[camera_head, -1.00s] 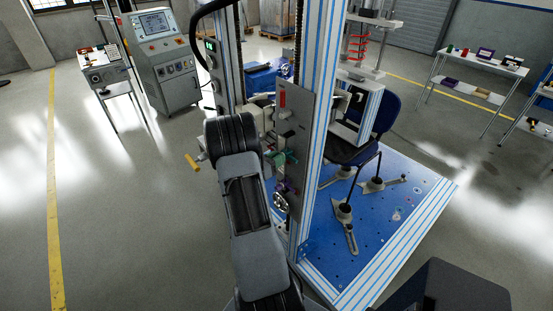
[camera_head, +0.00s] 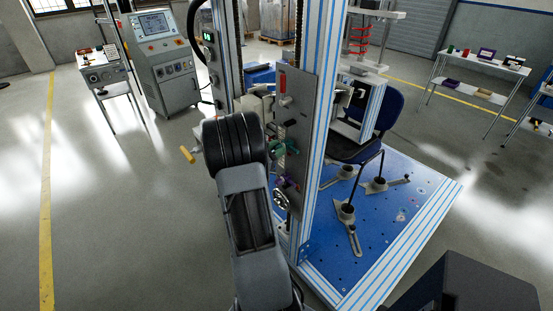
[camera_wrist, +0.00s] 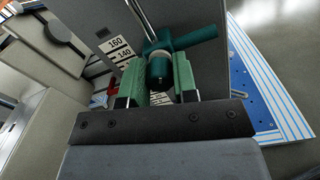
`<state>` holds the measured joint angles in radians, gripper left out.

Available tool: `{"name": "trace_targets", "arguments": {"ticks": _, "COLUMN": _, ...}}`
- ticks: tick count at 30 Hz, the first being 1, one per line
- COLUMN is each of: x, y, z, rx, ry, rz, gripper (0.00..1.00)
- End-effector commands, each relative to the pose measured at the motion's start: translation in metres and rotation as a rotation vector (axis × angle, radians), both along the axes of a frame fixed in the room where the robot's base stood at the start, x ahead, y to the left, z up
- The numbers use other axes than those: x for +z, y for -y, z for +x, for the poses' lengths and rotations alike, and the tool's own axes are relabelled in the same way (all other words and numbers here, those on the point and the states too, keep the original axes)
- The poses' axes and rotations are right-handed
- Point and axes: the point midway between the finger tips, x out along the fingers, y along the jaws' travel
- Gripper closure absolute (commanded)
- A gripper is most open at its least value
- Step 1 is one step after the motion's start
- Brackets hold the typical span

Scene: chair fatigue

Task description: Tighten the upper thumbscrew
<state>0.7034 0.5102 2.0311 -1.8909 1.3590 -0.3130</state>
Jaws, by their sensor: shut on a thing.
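The upper thumbscrew is green with a bar-like handle and shows in the wrist view (camera_wrist: 185,42). It also shows in the head view (camera_head: 285,149), on the grey plate of the blue-and-white test frame. In the head view my own wrist hides most of the gripper.
A scale marked 160 and 140 (camera_wrist: 120,50) stands behind the thumbscrew. The frame's upright (camera_head: 318,130) rises close to my arm. A blue base plate (camera_head: 385,215) with a chair (camera_head: 385,112) lies to the right. The floor at left is open, before a control console (camera_head: 165,70).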

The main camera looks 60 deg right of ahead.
Motion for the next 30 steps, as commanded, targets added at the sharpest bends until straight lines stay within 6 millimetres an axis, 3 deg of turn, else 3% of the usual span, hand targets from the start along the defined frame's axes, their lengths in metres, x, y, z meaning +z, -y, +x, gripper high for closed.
{"name": "trace_targets", "arguments": {"ticks": 1, "x": -0.0085, "y": -0.0001, "z": -0.0002, "rx": 0.0, "ry": 0.046, "rz": -0.017, "gripper": 0.97}}
{"name": "trace_targets", "arguments": {"ticks": 30, "x": -0.0114, "y": -0.0004, "z": -0.0014, "rx": 0.0, "ry": 0.922, "rz": -0.308, "gripper": 0.97}}
